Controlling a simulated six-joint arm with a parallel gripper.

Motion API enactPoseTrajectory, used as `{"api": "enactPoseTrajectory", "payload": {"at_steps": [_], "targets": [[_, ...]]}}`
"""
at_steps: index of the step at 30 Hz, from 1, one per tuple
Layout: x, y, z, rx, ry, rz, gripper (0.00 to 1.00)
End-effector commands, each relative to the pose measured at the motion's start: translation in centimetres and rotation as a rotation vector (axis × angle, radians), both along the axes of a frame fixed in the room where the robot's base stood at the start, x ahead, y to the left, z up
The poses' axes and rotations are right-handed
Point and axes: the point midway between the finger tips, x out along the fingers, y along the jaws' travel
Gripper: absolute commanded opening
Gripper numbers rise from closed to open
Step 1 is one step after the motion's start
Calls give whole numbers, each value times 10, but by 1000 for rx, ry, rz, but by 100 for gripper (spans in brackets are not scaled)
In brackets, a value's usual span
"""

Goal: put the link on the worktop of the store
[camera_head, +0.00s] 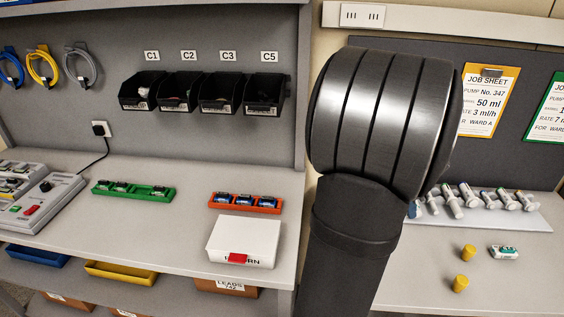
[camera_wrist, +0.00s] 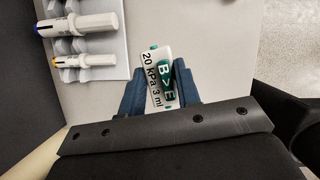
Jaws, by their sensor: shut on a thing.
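A white link with green ends (camera_wrist: 160,75), marked "B>E" and "20 kPa 3 ml", is between the two blue fingers of my gripper (camera_wrist: 160,85) in the wrist view. The gripper is shut on it. A pale worktop surface (camera_wrist: 210,25) lies beneath; I cannot tell whether the link touches it. In the head view my arm hides the gripper and the held link. Another white and green piece (camera_head: 503,252) lies on the right worktop (camera_head: 430,270). The left bench with the labelled bins has a grey worktop (camera_head: 190,215).
A rack (camera_wrist: 112,40) of syringe-like parts is beside my gripper. Two yellow caps (camera_head: 468,252) stand on the right worktop. The left worktop carries a green tray (camera_head: 133,191), an orange tray (camera_head: 245,203), a white box (camera_head: 243,240) and a grey device (camera_head: 40,205). Black bins (camera_head: 142,92) hang behind.

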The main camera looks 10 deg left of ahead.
Motion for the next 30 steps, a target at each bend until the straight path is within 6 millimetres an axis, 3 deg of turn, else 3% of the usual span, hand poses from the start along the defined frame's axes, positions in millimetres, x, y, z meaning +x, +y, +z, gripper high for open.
{"api": "enactPoseTrajectory", "payload": {"at_steps": [6, 15, 23, 30], "targets": [[49, 79, 8, 0, 0, 73, 7], [90, 199, 19, 0, -1, 162, 7], [100, 309, 27, 0, -1, 235, 7], [90, 408, 34, 1, -1, 308, 7]]}}
